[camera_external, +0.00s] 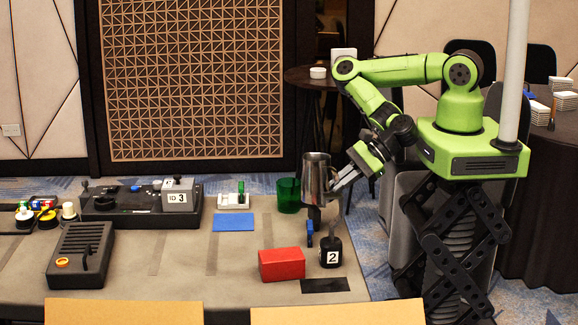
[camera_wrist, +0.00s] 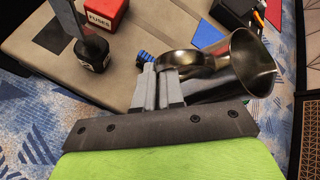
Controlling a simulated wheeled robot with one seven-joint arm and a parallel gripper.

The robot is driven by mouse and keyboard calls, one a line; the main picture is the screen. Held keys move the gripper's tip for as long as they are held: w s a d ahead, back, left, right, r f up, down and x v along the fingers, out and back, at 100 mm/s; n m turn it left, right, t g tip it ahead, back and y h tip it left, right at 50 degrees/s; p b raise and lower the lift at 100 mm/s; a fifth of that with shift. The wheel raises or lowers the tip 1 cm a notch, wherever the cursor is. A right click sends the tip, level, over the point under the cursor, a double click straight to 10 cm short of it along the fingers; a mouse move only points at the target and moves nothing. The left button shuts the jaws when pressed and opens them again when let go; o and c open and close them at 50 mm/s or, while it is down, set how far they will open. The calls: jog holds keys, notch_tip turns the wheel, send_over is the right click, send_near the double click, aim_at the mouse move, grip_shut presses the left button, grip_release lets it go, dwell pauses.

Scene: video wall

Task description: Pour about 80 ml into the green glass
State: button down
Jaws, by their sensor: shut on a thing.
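The green glass (camera_external: 289,195) stands upright on the table towards its back right; it does not show in the wrist view. A shiny metal jug (camera_external: 315,178) is upright just to the right of the glass, with a small gap between them in the picture. My gripper (camera_external: 343,182) comes from the right and is shut on the jug's handle. In the wrist view, my gripper's fingers (camera_wrist: 160,88) close on the handle, and the jug (camera_wrist: 225,70) has its open mouth to the right. Its contents are hidden. I cannot tell whether its base is clear of the table.
A red box marked FUSES (camera_external: 282,264), a black block marked 2 (camera_external: 330,252) and a blue-handled item (camera_external: 310,232) stand in front of the jug. A blue mat (camera_external: 234,222) lies left of the glass. A black console (camera_external: 125,205) fills the back left.

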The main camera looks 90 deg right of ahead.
aim_at(329, 163)
jog(key=d+r+y, duration=0.1)
jog(key=w+d+r+m+g+y, duration=0.1)
jog(key=r, duration=0.1)
jog(key=d+r+m+g+y, duration=0.1)
jog(key=shift+w+d+r, duration=0.15)
jog(key=shift+w+d, duration=0.25)
jog(key=shift+w+d+f+m+b, duration=0.2)
jog(key=shift+f+m+b, duration=0.15)
jog(key=shift+b, duration=0.6)
jog(key=shift+d+f+y+b, duration=0.1)
jog(key=shift+d+y+b, duration=0.1)
jog(key=shift+y+b, duration=0.4)
jog(key=shift+m+g+y, duration=0.6)
jog(key=shift+m, duration=0.05)
jog(key=r+p, duration=0.1)
jog(key=d+r+p, duration=0.1)
jog(key=w+d+r+p, duration=0.1)
jog(key=shift+d+r+p, duration=0.1)
jog(key=shift+r+p, duration=0.2)
jog(key=shift+r, duration=0.1)
jog(key=shift+w+d+f+m+y+b, duration=0.15)
jog(key=shift+f+m+y+b, duration=0.15)
jog(key=shift+f+y+b, duration=0.15)
jog(key=shift+w+d+r+m+g+y, duration=0.1)
jog(key=shift+w+d+m+g+y, duration=0.2)
jog(key=shift+d+m+y, duration=0.25)
